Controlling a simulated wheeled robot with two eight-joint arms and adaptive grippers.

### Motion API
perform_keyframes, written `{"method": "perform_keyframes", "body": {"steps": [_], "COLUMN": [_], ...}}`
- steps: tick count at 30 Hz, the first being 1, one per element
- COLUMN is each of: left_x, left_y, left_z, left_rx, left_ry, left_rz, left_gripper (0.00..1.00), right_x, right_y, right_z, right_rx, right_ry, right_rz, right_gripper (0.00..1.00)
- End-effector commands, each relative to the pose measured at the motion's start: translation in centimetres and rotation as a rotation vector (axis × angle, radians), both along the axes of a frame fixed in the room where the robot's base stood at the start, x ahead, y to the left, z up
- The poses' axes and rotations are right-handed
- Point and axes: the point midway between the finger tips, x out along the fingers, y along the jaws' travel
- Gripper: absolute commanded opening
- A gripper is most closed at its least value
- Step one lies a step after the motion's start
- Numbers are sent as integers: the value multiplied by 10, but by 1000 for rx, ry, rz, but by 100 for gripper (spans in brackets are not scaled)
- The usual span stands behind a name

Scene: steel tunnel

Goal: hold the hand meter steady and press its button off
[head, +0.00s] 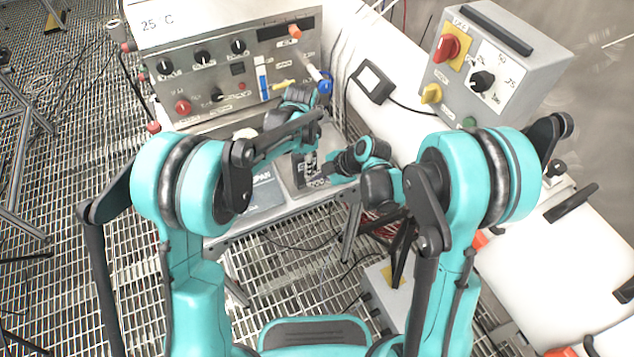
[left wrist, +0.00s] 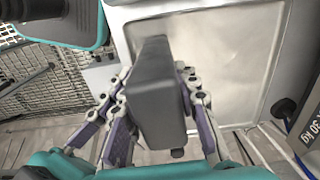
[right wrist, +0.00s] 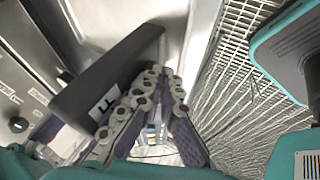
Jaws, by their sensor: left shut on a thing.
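The hand meter is a dark grey block. In the left wrist view the hand meter (left wrist: 158,95) stands between the fingers of my left gripper (left wrist: 157,85), which is shut on it from both sides. In the right wrist view the meter (right wrist: 105,75) is tilted across the upper left, with a white label marked with a black letter on its near end. My right gripper (right wrist: 160,82) has its fingertips together beside that end; whether they touch the meter I cannot tell. In the head view the meter (head: 298,172) is small and partly covered by my arms. Its button cannot be made out.
A grey tray-like shelf (head: 290,212) lies under the grippers, with a dark flat booklet (head: 262,194) at its left. A control panel with knobs (head: 215,70) stands behind. A grey switch box (head: 495,65) stands at the right. Grating floor is at the left.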

Motion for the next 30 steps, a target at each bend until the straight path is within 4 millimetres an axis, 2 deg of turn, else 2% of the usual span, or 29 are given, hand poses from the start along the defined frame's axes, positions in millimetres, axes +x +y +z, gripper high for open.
{"method": "perform_keyframes", "body": {"steps": [1,9,21,30], "left_x": [-8,-8,-7,-5], "left_y": [-7,-7,-5,-4], "left_z": [0,0,-1,-1], "left_rx": [-9,-9,-6,-5], "left_ry": [18,18,16,12], "left_rz": [-10,-11,-9,-5], "left_gripper": [0,0,0,0], "right_x": [6,7,-13,-20], "right_y": [2,0,-32,-42], "right_z": [1,5,50,64], "right_rx": [6,7,4,1], "right_ry": [-11,-9,-3,1], "right_rz": [-5,-6,-5,0], "right_gripper": [0,0,0,0]}}
